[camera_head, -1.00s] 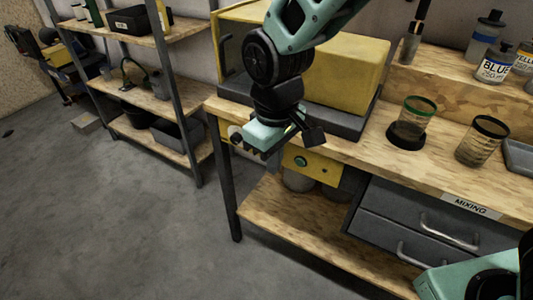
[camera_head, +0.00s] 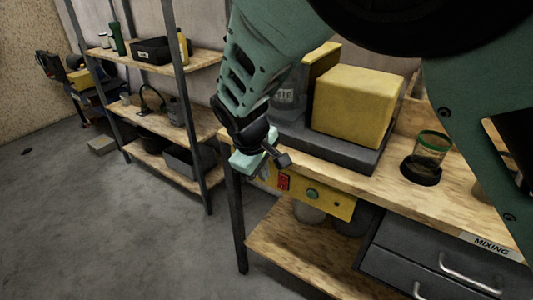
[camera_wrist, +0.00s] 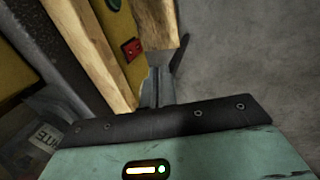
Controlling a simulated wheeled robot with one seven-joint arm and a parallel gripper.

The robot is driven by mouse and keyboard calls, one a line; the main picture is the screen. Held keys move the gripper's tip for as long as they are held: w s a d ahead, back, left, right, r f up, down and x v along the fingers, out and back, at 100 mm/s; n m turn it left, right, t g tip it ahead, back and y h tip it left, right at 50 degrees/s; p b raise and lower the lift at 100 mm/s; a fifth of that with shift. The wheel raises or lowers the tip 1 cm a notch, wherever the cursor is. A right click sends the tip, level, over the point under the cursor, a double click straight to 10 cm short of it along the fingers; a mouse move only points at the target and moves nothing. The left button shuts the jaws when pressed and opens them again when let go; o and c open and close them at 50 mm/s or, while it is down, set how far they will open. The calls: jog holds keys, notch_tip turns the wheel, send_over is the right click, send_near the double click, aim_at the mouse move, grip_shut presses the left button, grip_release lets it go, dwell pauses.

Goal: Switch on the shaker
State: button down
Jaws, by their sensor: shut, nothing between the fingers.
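The shaker is a yellow block (camera_head: 352,105) on a dark grey base (camera_head: 325,143) on the bench top. A yellow control panel (camera_head: 335,207) hangs under the bench's front edge. It carries a red switch (camera_head: 284,183) and a round green button (camera_head: 312,194). In the wrist view the red switch (camera_wrist: 131,48) and part of the green button (camera_wrist: 115,4) show at the top. My gripper (camera_head: 262,168) is shut and empty at the bench's left front corner, just left of the red switch. In the wrist view the closed fingers (camera_wrist: 156,88) point up, below and right of the switch, apparently apart from it.
The wooden bench top (camera_head: 375,185) edge runs close beside my gripper. A lower shelf (camera_head: 310,250) and grey drawers (camera_head: 425,260) are below. A green-rimmed jar (camera_head: 431,150) stands at right. A shelf rack (camera_head: 165,90) stands left; the floor between is clear.

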aim_at(280, 183)
jog(key=w+d+f, duration=0.1)
jog(key=w+f, duration=0.1)
jog(key=f, duration=0.1)
jog(key=w+d+f, duration=0.1)
jog(key=d+f, duration=0.1)
jog(key=f, duration=0.1)
jog(key=w+d+f+p, duration=0.1)
jog(key=w+f, duration=0.1)
jog(key=f, duration=0.1)
jog(key=shift+w+d+f, duration=0.2)
jog(key=shift+w+f, duration=0.1)
jog(key=shift+w+d, duration=0.15)
jog(key=shift+f, duration=0.25)
jog(key=shift+d+p, duration=0.1)
jog(key=shift+p, duration=0.2)
jog(key=shift+w+r+p, duration=0.1)
jog(key=shift+r+p, duration=0.55)
jog(key=shift+r, duration=0.25)
